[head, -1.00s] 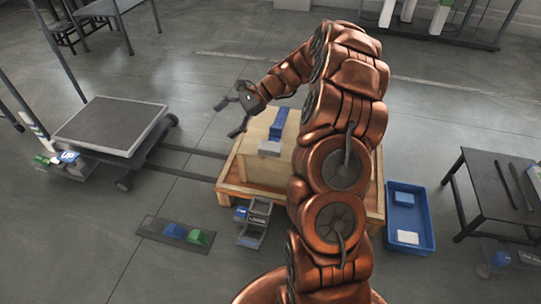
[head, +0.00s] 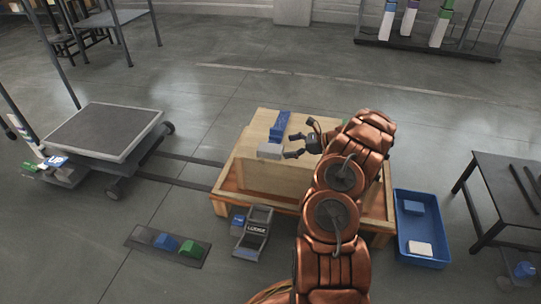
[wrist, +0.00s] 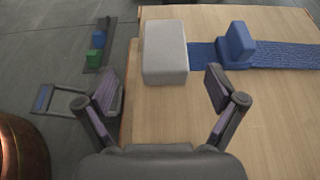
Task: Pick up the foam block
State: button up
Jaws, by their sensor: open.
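The foam block appears to be the light grey block (head: 270,151) on top of the wooden crate, near its left edge. In the wrist view the grey block (wrist: 165,52) sits just beyond my fingertips, roughly between their lines. My gripper (head: 299,144) is open and empty, to the right of the grey block in the head view. In the wrist view my gripper (wrist: 162,88) shows both fingers spread wide, with bare wood between them. A blue block (wrist: 236,44) stands on a blue strip (wrist: 285,54) right of the grey block.
A flat cart (head: 103,131) stands left. A dark mat (head: 139,237) with blue and green blocks lies front left.

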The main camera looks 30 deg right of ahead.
aim_at(274, 148)
jog(key=shift+w+f, duration=0.1)
jog(key=shift+f, duration=0.2)
jog(key=b+x, duration=0.3)
jog(key=x, duration=0.3)
jog(key=shift+w+a+f, duration=0.1)
jog(key=shift+w, duration=0.35)
jog(key=shift+w+a, duration=0.2)
jog(key=shift+w, duration=0.05)
jog(key=shift+c, duration=0.3)
jog(key=c, duration=0.8)
